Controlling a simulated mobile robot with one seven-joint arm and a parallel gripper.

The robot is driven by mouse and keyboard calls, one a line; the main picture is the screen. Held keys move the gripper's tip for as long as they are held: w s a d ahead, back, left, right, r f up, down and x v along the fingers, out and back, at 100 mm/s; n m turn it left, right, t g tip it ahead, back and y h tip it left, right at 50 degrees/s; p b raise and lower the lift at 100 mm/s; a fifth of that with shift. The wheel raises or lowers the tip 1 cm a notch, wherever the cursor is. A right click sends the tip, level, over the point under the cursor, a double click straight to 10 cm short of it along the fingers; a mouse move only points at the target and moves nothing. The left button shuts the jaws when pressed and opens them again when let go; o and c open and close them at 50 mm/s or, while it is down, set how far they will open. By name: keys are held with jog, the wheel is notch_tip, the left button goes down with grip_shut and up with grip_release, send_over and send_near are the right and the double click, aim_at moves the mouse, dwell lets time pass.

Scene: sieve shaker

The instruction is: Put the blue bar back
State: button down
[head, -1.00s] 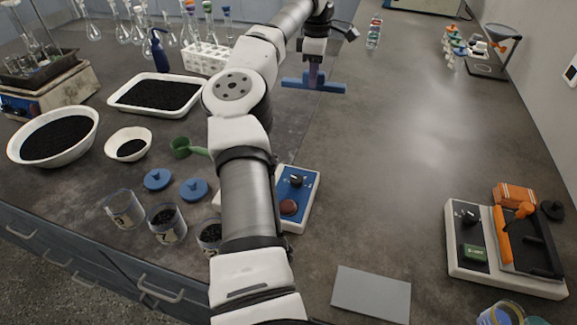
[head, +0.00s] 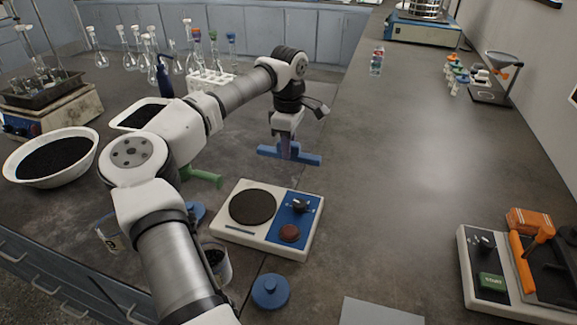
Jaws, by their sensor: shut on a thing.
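The blue bar (head: 308,158) is a flat blue piece with an upright part in the middle. My gripper (head: 287,140) is shut on that upright part, in the middle of the head view, with the bar below it. The bar appears to be held above the dark bench, behind the shaker-like white and blue unit; its exact height is hard to tell. That unit (head: 237,238) has a round dark plate (head: 253,207), a black knob and a red-brown button. A sieve stack on a blue base (head: 424,30) stands at the far right back.
My arm crosses the left half, hiding part of the white tray (head: 142,116) and the jars. A blue lid (head: 270,291) lies in front of the unit. A grey plate (head: 378,313) lies at the front. The right-centre bench is clear.

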jog(key=shift+f+p, duration=0.35)
jog(key=shift+f, duration=3.25)
jog(key=shift+f, duration=0.1)
jog(key=c, duration=1.2)
grip_release()
notch_tip(320, 180, up, 12)
jog(key=shift+r+b, duration=0.15)
jog(key=shift+b, duration=0.45)
